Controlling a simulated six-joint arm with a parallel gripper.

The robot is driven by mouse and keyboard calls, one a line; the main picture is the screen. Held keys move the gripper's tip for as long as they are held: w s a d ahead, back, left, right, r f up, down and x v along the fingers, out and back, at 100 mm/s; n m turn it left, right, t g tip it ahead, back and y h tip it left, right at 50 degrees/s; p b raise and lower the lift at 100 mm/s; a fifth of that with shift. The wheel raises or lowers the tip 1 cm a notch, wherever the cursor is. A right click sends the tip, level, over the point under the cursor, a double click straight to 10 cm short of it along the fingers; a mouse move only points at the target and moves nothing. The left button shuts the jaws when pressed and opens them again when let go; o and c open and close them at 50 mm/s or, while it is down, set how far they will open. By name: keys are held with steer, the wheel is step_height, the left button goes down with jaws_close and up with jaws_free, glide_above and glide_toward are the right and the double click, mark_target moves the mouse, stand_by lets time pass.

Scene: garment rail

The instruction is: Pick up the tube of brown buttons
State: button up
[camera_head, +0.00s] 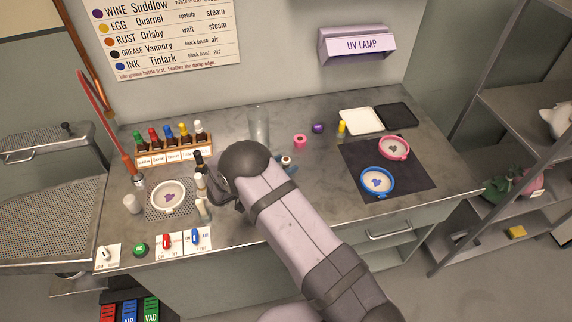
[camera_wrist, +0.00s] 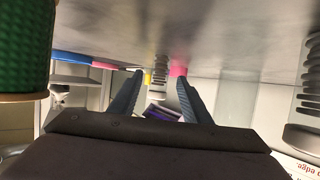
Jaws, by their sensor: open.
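I cannot clearly make out a tube of brown buttons. A small round thing with a pale rim and dark centre (camera_head: 286,160) shows just past my arm in the head view, and its body is mostly hidden. My gripper (camera_wrist: 158,88) has its two grey-blue fingers apart. Beyond the gap between them is a pale ribbed upright piece (camera_wrist: 160,72), which I cannot identify for sure. I see nothing held. In the head view the fingers are largely hidden by my arm.
A green ribbed cylinder (camera_wrist: 24,45) is close at left in the wrist view. A clear glass (camera_head: 258,125), pink spool (camera_head: 300,141), purple item (camera_head: 318,128) and yellow bottle (camera_head: 341,127) stand nearby. Blue (camera_head: 364,187) and pink (camera_head: 383,154) rimmed bowls sit on a dark mat.

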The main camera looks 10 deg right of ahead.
mark_target(293, 161)
steer(key=shift+w+d+f+p, duration=0.15)
steer(key=shift+w+d+p, duration=0.15)
steer(key=shift+d+p, duration=0.3)
steer(key=shift+p+x, duration=0.85)
steer(key=shift+x, duration=1.2)
steer(key=shift+f, duration=0.15)
steer(key=shift+c, duration=0.6)
jaws_close()
